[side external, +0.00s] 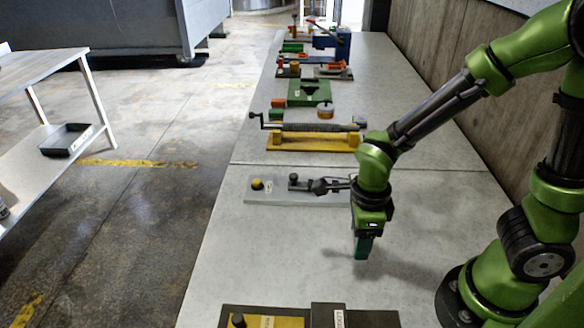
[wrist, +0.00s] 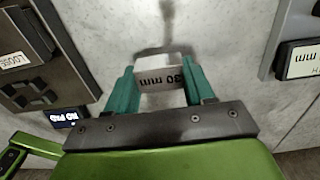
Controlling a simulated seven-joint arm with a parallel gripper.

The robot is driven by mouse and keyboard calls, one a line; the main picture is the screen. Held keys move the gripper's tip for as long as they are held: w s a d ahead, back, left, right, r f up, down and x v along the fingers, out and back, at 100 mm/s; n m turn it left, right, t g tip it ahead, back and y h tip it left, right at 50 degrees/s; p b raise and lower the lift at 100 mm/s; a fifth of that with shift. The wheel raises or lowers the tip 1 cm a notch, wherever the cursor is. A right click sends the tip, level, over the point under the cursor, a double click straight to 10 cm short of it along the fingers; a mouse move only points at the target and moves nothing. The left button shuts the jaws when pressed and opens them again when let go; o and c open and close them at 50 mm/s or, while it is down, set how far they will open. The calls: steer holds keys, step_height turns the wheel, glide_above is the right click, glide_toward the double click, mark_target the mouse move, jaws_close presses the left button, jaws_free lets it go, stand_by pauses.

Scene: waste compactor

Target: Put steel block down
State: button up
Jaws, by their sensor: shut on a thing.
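The steel block (wrist: 160,77) is a small grey piece marked "30 mm". It sits between the two teal fingers of my gripper (wrist: 162,88), which are shut on it, one finger at each side. In the side view my gripper (side external: 363,252) points down over the bare near part of the grey table (side external: 262,250), low above its surface. The block cannot be made out there behind the fingers. I cannot tell whether it touches the table.
A grey plate with a yellow knob and a clamp (side external: 295,198) lies just behind my gripper. A dark box labelled "LOOSE" (side external: 340,318) and a yellow plate (side external: 285,321) lie at the front edge. Bare table surrounds the gripper. Several fixtures stand farther back.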

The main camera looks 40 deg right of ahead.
steer(key=shift+d, duration=0.1)
stand_by(0.5)
steer(key=w+d+r, duration=0.2)
steer(key=w+d, duration=0.2)
steer(key=d, duration=0.5)
steer(key=w, duration=0.5)
steer(key=w+d+f, duration=0.1)
steer(key=w, duration=0.9)
steer(key=shift+w+d+f, duration=0.15)
steer(key=shift+w, duration=0.25)
steer(key=shift+f, duration=1.75)
steer(key=shift+f, duration=0.1)
steer(key=o, duration=1.4)
steer(key=shift+s+f, duration=0.1)
